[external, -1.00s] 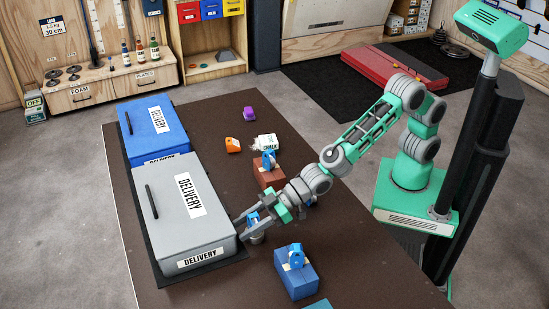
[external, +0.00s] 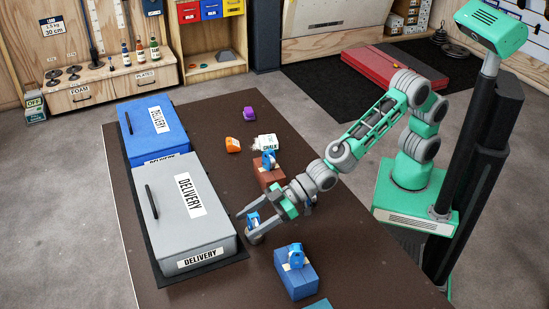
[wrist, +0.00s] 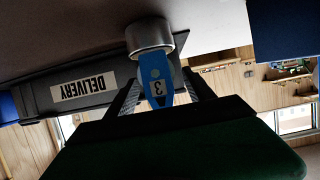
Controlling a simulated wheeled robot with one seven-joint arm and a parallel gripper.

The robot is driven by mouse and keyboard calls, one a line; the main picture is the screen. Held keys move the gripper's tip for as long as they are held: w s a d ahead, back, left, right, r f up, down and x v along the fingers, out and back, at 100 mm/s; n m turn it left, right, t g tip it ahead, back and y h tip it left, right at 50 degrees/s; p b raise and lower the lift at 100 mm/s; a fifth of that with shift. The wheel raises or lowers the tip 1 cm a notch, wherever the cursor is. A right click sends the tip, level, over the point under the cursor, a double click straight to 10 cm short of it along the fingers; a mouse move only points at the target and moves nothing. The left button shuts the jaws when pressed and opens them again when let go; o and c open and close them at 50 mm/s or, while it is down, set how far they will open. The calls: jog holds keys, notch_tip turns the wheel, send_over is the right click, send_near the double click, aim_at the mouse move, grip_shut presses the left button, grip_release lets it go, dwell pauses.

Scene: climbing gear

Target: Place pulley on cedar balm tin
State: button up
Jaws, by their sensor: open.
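A blue pulley (external: 253,219) with a dark number 3 stands on a round silver tin near the front of the table, beside the grey delivery box. In the wrist view, which is upside down, the pulley (wrist: 156,75) touches the tin (wrist: 150,36). The tin's label is not readable. My gripper (external: 244,228) is open, with one finger on each side of the pulley. In the wrist view a gap shows between the pulley and the fingers. In the external view the near finger hides much of the tin.
The grey delivery box (external: 170,218) is close to the fingertips; a blue delivery box (external: 140,140) stands behind it. One blue pulley sits on a brown block (external: 272,178), another on a blue block (external: 297,279). Small orange (external: 233,145) and purple (external: 249,113) items lie farther back.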

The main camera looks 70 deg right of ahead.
jog(key=v, duration=1)
